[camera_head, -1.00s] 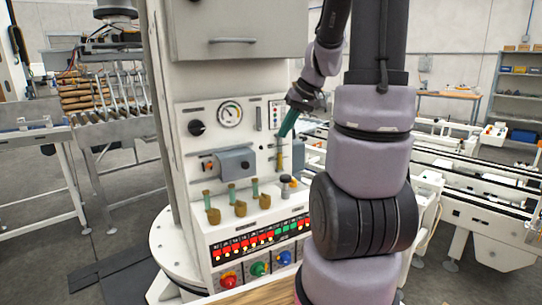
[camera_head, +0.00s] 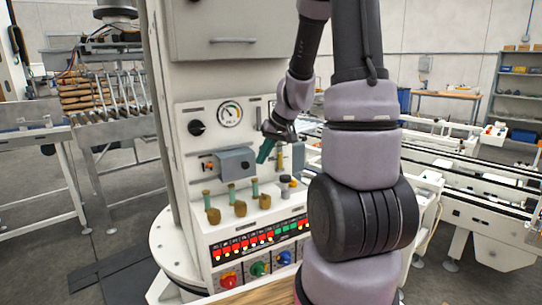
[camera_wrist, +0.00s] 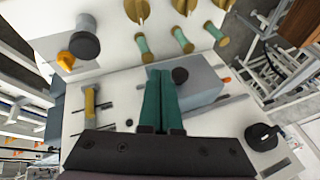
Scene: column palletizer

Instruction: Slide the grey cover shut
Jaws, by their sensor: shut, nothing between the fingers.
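The grey cover (camera_head: 235,161) is a box-shaped piece on a horizontal rail on the front of the white control panel. In the wrist view the cover (camera_wrist: 205,88) lies just right of my fingers, with a dark round knob (camera_wrist: 180,75) on it. My gripper (camera_head: 264,153) has green fingers, pressed together and empty, by the cover's right end in the head view. In the wrist view my fingertips (camera_wrist: 160,71) are close beside the knob. I cannot tell whether they touch it. An orange-red part (camera_head: 208,166) shows at the cover's left, uncovered.
A brass-coloured handle (camera_wrist: 89,104) stands on the other side of my fingers. A gauge (camera_head: 230,114) and black dial (camera_head: 196,128) sit above.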

